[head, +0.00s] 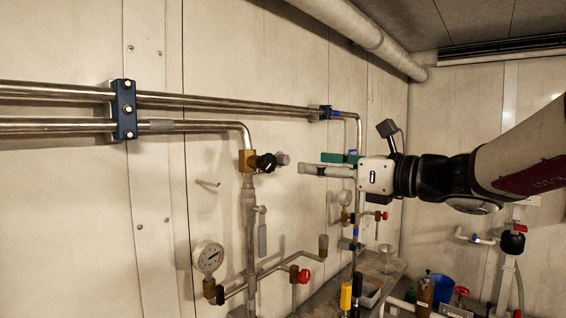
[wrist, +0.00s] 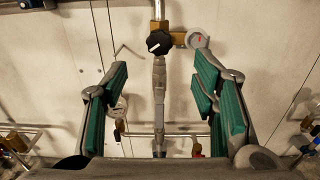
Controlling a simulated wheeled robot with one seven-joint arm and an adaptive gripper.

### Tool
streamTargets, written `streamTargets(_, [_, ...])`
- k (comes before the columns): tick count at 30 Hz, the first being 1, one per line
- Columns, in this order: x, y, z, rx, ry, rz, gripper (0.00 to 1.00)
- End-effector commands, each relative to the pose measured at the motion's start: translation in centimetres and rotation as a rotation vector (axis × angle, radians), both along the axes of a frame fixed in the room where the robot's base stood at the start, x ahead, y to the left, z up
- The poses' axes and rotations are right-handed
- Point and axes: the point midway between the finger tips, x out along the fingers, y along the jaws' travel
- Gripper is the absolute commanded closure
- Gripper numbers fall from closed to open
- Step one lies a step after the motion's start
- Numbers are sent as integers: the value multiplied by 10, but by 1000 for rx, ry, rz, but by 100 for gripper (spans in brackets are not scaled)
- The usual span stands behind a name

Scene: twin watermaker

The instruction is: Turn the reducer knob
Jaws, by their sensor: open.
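The black reducer knob (head: 265,162) sits on a brass body (head: 246,160) at the top of a vertical pipe on the wall. In the wrist view the knob (wrist: 159,43) faces me, with a white mark pointing to the lower left. My gripper (head: 317,164) is to the right of the knob in the head view, apart from it, with its fingers pointing left toward the wall. In the wrist view its green-padded fingers (wrist: 160,84) are spread wide and empty, and the knob shows between and beyond their tips.
A small round gauge (wrist: 197,39) is beside the knob on the right. A larger gauge (head: 208,257) and a red valve handle (head: 304,276) are lower on the pipework. Steel pipes (head: 60,91) run along the wall. A metal bench (head: 385,268) stands below my arm.

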Motion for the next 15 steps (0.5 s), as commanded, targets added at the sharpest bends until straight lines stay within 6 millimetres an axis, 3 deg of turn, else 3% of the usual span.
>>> streamTargets(15, [58, 78, -1, -4, 0, 4, 47])
